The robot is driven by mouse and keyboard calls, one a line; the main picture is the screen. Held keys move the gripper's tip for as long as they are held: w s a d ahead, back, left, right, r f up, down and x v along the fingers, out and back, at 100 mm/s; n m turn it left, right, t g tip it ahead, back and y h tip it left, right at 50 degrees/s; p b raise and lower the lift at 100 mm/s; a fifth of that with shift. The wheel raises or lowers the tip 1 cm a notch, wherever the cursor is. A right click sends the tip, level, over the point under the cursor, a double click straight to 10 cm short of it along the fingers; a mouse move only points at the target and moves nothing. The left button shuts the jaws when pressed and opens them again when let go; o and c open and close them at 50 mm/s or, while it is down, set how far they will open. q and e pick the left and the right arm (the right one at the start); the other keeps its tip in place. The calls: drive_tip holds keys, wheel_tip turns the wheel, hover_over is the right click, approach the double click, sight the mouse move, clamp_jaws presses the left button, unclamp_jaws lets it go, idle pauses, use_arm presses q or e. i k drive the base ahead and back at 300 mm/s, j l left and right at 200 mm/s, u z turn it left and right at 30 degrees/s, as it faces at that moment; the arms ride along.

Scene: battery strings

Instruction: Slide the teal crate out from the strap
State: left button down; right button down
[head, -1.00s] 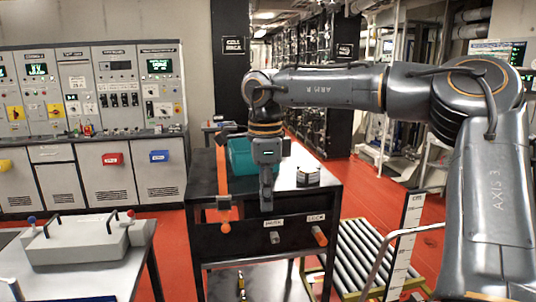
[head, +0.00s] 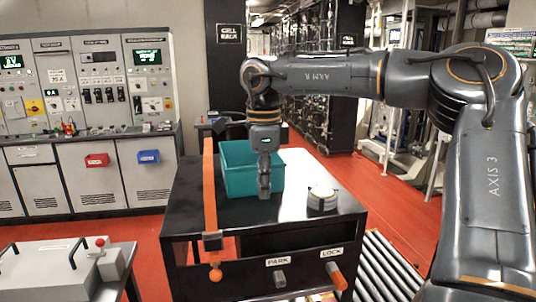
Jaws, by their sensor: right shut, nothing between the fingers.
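The teal crate (head: 238,180) stands upright on the black cart top in the head view. The orange strap (head: 210,185) runs from back to front along the crate's left side and hangs over the cart's front edge at a dark buckle (head: 212,241). In the picture the crate lies just right of the strap; I cannot tell whether they touch. My right gripper (head: 264,190) points down at the crate's right part, shut with nothing in it, and hides some of the crate. Whether it touches the crate is unclear. My left gripper is not in view.
A round white-topped object (head: 322,197) sits on the cart (head: 300,228) to the right of the crate. PARK and LOCK handles stick out from the cart's front. A roller rack (head: 385,270) stands at right, a grey case (head: 52,272) at lower left. Control panels line the back left.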

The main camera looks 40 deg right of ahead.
sight(239, 163)
drive_tip(key=i+l, duration=0.9)
drive_tip(key=l, duration=0.2)
